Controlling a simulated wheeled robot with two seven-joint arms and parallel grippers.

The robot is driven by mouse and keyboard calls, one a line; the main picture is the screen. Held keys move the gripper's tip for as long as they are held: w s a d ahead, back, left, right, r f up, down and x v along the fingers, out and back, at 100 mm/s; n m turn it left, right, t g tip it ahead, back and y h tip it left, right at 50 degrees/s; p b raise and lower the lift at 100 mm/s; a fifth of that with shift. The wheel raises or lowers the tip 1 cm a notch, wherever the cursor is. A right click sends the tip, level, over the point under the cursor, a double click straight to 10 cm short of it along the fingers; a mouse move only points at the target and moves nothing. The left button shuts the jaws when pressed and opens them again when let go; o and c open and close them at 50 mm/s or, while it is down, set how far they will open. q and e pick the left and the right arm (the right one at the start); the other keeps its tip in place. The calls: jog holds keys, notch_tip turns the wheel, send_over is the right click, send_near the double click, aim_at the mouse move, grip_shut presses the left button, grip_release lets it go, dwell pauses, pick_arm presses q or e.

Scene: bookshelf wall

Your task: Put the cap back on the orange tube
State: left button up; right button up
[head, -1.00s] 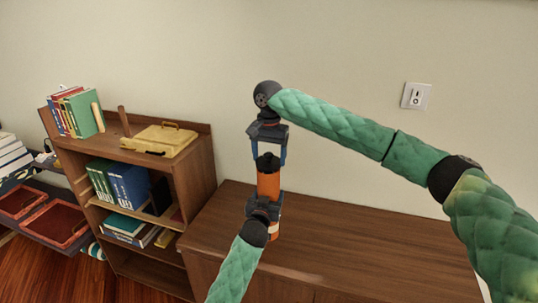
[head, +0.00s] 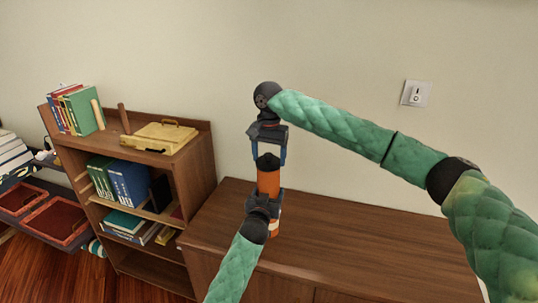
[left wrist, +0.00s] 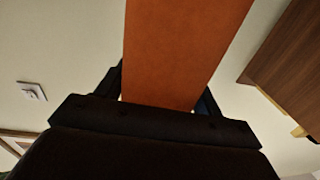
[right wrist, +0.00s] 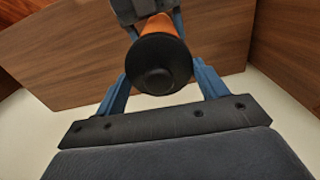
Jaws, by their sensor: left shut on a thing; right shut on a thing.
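The orange tube (head: 268,184) stands upright above the brown cabinet, with a white band near its lower end. My left gripper (head: 264,204) is shut around its lower part; in the left wrist view the orange tube (left wrist: 180,55) fills the space between the fingers. The black cap (head: 268,161) is at the tube's top end, between the blue fingers of my right gripper (head: 268,152), which points down from above. In the right wrist view the round cap (right wrist: 158,65) hides most of the tube. I cannot tell whether the cap is fully seated.
The brown cabinet top (head: 350,235) is clear to the right. A wooden bookshelf (head: 195,170) stands to the left with books and a yellow case (head: 160,139) on top. Red trays (head: 58,222) are at far left. A wall switch (head: 416,94) is on the plain wall behind.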

jog(key=shift+f, duration=0.1)
jog(key=o, duration=1)
jog(key=shift+o, duration=0.2)
notch_tip(320, 180, up, 12)
pick_arm(q)
jog(key=o, duration=1.4)
jog(key=shift+o, duration=0.2)
